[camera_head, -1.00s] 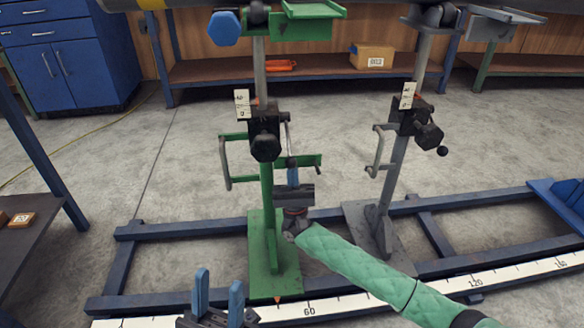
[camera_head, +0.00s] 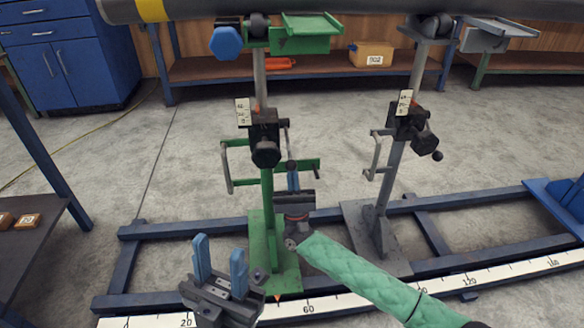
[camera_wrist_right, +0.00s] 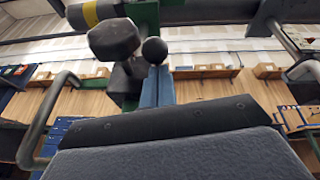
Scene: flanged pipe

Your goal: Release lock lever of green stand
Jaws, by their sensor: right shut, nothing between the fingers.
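The green stand (camera_head: 267,195) stands upright on the blue base frame. Its black clamp block (camera_head: 264,130) carries a dark hex knob (camera_head: 266,154) and a lock lever ending in a black ball (camera_head: 290,165), which hangs to the right of the post. In the right wrist view the ball (camera_wrist_right: 154,50) is just above the blue fingertips. My right gripper (camera_head: 293,178) is shut and empty, pointing up directly below the ball; I cannot tell if they touch. My left gripper (camera_head: 219,258) is open and empty, low and left of the green stand's foot.
A grey stand (camera_head: 391,175) of the same kind stands to the right. A dark pipe (camera_head: 350,8) lies across the top. The green stand's side handles (camera_head: 227,167) stick out near my right gripper. A white ruler strip (camera_head: 345,303) runs along the front.

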